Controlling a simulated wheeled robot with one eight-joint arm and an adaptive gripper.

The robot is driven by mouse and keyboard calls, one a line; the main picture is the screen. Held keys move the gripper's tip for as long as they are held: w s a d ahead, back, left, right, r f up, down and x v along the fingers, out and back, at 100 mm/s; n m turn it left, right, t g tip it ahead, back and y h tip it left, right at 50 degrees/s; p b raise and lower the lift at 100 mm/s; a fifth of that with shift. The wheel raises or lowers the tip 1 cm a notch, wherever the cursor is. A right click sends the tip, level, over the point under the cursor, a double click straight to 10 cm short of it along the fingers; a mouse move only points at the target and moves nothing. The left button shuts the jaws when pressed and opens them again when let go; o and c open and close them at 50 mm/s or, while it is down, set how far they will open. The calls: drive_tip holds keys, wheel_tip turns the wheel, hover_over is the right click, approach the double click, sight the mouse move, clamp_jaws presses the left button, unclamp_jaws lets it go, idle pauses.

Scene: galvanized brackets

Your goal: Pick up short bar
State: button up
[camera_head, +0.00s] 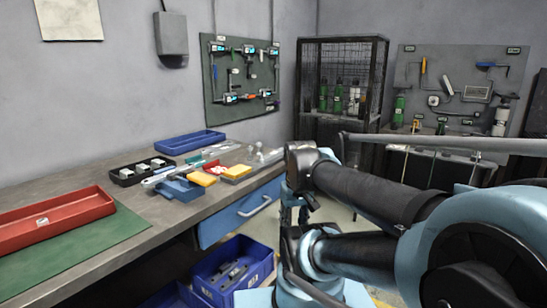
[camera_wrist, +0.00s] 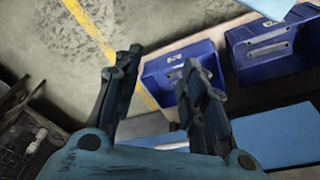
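The clearest bar-like things are dark grey pieces (camera_head: 233,275) inside a blue bin (camera_head: 262,252) below the workbench; I cannot tell which, if any, is the short bar. In the wrist view, a blue bin (camera_wrist: 151,74) holds a pale grey bar-like piece (camera_wrist: 186,58), and a second blue bin (camera_wrist: 234,60) at the upper right holds a similar piece (camera_wrist: 268,45). My gripper (camera_wrist: 163,65) is open and empty, its two dark fingers spread apart. The bins appear beyond the fingers, with no contact visible. In the head view my arm extends past the workbench's right end.
The workbench (camera_head: 150,240) carries a red tray (camera_head: 85,208), a blue tray (camera_head: 190,142), a black tray (camera_head: 125,180) and yellow-topped blocks (camera_head: 202,179). A blue drawer (camera_head: 225,225) is in its front. A wire cage (camera_head: 340,75) stands behind. Floor (camera_wrist: 50,60) is clear beside the bins.

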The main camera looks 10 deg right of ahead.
drive_tip(key=w+r+n+g, duration=0.1)
drive_tip(key=w+r+n, duration=1.1)
drive_tip(key=w+r, duration=0.5)
wheel_tip(320, 180, up, 12)
drive_tip(key=r+n+g, duration=0.1)
drive_tip(key=n, duration=1.3)
hover_over(274, 152)
wheel_tip(274, 152, down, 12)
drive_tip(key=shift+a+f, duration=0.1)
drive_tip(key=shift+a, duration=0.05)
drive_tip(key=shift+s+f, duration=0.2)
drive_tip(key=shift+f, duration=2.6)
clamp_jaws()
